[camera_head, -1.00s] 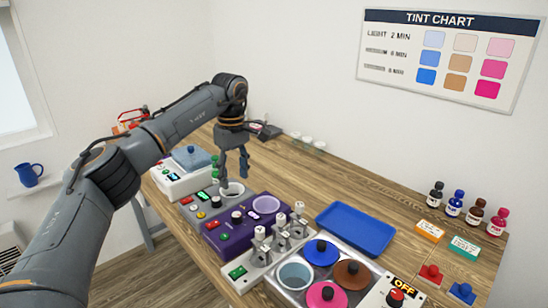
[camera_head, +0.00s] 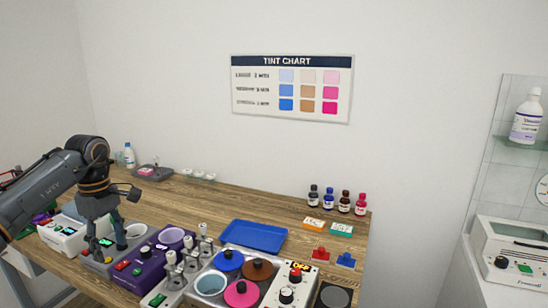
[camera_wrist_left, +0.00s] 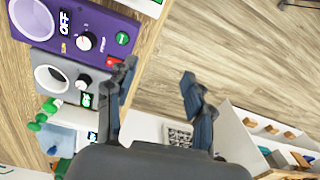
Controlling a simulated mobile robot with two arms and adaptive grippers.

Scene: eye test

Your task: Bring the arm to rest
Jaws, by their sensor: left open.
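My left arm (camera_head: 40,190) comes in from the left in the head view, bent at a dark joint. Its gripper (camera_head: 106,243) points down over the front of the grey unit (camera_head: 94,262), between the white unit (camera_head: 60,236) and the purple unit (camera_head: 140,271). In the wrist view the gripper (camera_wrist_left: 158,88) has its two fingers spread with nothing between them. There the purple unit (camera_wrist_left: 98,20) and the grey unit (camera_wrist_left: 60,68) lie to the left of the fingers. Whether a finger touches a unit, I cannot tell. My right gripper is not in view.
Small bottles (camera_head: 329,200) stand at the back right. A white device (camera_head: 515,250) stands far right.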

